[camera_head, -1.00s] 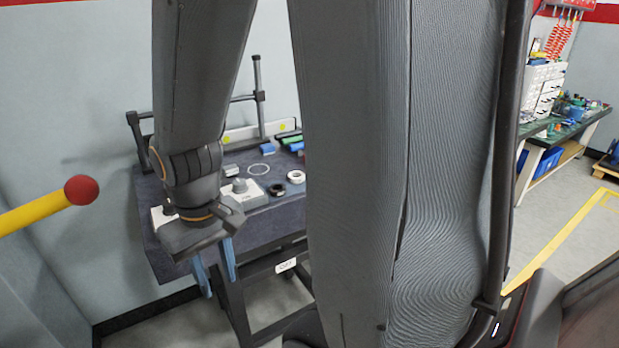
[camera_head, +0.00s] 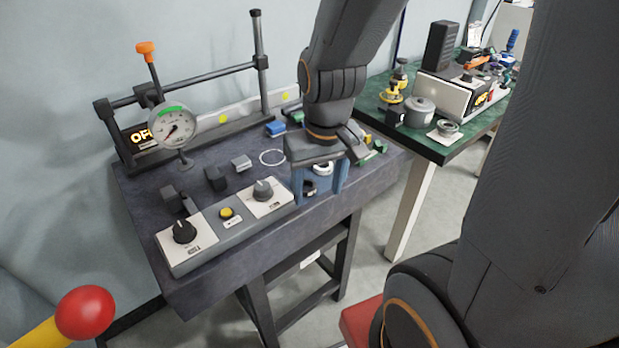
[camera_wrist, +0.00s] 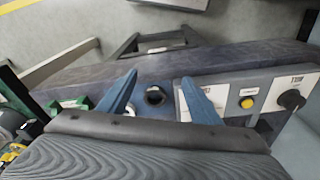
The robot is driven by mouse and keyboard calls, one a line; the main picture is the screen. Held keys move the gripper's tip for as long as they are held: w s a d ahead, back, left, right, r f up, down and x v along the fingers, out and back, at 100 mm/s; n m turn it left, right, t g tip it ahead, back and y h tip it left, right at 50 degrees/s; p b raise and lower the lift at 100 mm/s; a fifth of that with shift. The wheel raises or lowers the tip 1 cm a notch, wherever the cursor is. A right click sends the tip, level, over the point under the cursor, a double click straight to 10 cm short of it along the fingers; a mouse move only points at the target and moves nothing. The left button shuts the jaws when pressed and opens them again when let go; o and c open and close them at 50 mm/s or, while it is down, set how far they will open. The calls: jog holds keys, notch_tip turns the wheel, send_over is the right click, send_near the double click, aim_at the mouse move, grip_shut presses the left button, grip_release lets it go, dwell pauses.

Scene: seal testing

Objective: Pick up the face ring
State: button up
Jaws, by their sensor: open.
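My gripper (camera_head: 318,196) has two blue fingers, apart and pointing down, near the front edge of the dark table. A dark ring (camera_head: 309,187) shows between the fingers in the head view, and it also shows in the wrist view (camera_wrist: 155,96) nearer the right finger. A white ring (camera_head: 323,168) lies just behind it, partly hidden by the gripper. A thin, wide white ring (camera_head: 272,157) lies flat further back. I cannot tell from looks which one is the face ring. Nothing is held.
A control box (camera_head: 215,238) with knobs and a yellow button stands left of my gripper. A dial gauge (camera_head: 172,126) hangs on a frame behind it. Small blocks (camera_head: 216,178) lie between. A green-topped bench (camera_head: 440,148) with several items stands at the right.

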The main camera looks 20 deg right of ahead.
notch_tip(320, 180, up, 3)
jog(key=w+t+p, duration=0.1)
jog(key=p, duration=0.1)
jog(key=m+g+y, duration=0.2)
jog(key=m+y, duration=0.2)
jog(key=m, duration=1.5)
send_near(308, 182)
jog(key=shift+y, duration=0.3)
jog(key=shift+s+a+p+x, duration=0.1)
jog(key=shift+s+x, duration=0.1)
jog(key=shift+x, duration=1.1)
jog(key=shift+s+a+p+x, duration=0.15)
jog(key=shift+s+x, duration=0.1)
jog(key=shift+x, duration=1.1)
jog(key=shift+s+a+p+x, duration=0.1)
jog(key=shift+s+x, duration=0.1)
jog(key=shift+x, duration=1.1)
jog(key=shift+r, duration=0.15)
jog(key=c, duration=1.1)
jog(key=shift+r, duration=0.1)
